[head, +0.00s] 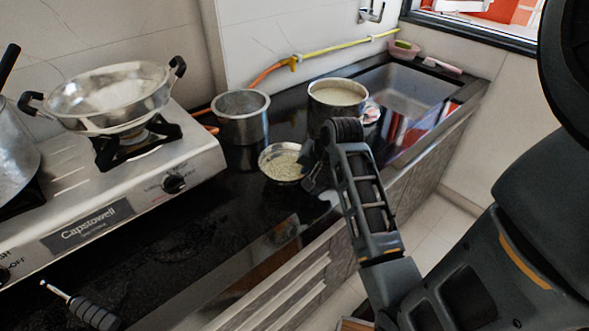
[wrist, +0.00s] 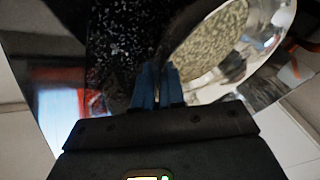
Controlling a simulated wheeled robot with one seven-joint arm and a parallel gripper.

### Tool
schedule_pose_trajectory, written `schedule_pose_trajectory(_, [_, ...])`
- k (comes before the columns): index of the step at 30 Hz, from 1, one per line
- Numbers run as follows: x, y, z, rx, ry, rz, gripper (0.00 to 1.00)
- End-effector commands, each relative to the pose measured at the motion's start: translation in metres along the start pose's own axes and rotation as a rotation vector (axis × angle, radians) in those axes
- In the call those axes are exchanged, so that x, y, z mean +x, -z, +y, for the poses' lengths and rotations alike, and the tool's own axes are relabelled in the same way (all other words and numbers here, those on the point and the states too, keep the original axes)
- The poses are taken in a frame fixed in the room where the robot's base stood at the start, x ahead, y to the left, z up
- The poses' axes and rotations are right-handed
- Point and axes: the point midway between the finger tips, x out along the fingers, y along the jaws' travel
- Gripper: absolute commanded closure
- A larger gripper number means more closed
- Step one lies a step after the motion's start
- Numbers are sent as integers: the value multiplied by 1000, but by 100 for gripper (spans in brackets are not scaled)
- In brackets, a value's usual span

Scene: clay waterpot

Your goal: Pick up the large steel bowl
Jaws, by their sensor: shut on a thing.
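A steel bowl (head: 287,147) with pale grainy contents sits on the dark counter in the head view, in front of two steel pots. It fills the upper right of the wrist view, where its shiny inner wall (wrist: 272,38) shows around the grains. My gripper (head: 311,168) is at the bowl's right side in the head view. In the wrist view my gripper's fingers (wrist: 158,70) are close together at the bowl's edge, shut on its rim. The exact contact is dark and partly hidden. I cannot tell whether the bowl is clear of the counter.
A steel pot (head: 240,122) and a filled pot (head: 338,98) stand behind the bowl. A two-handled pan (head: 112,92) sits on the stove (head: 150,175) at left. A sink (head: 408,95) is at back right. The counter front is mostly clear.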

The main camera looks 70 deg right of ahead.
Motion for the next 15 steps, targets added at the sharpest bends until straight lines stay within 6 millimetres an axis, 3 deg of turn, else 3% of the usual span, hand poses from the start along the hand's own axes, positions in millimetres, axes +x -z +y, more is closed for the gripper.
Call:
schedule_pose_trajectory(5, [-10, 5, -5, -1, 2, 3, 100])
schedule_pose_trajectory(15, [-64, 28, -29, -2, 3, 3, 100])
